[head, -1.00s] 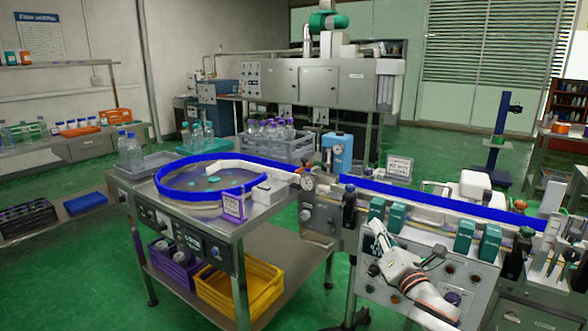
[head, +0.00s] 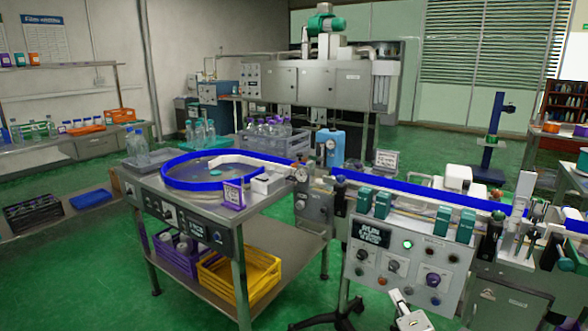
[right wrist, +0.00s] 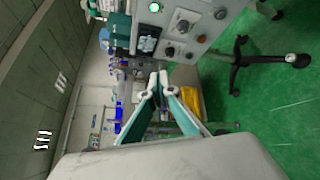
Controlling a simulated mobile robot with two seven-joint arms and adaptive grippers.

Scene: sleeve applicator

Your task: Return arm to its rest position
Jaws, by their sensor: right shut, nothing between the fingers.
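My right gripper shows only in part at the bottom edge of the head view (head: 406,310), as a small pale piece below the control panel (head: 408,260). In the right wrist view its two fingers (right wrist: 158,80) come together at their tips, shut with nothing between them. The gripper is apart from the panel there. The panel has a dark display (head: 370,235), a lit green button (head: 407,245), black knobs and other buttons. My left gripper is in neither view.
A conveyor with blue rails (head: 425,192) runs above the panel to the right. A steel table (head: 200,215) with a blue-rimmed round turntable (head: 165,176) stands at left. A yellow crate (head: 240,278) sits on its lower shelf. Green floor is open in front.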

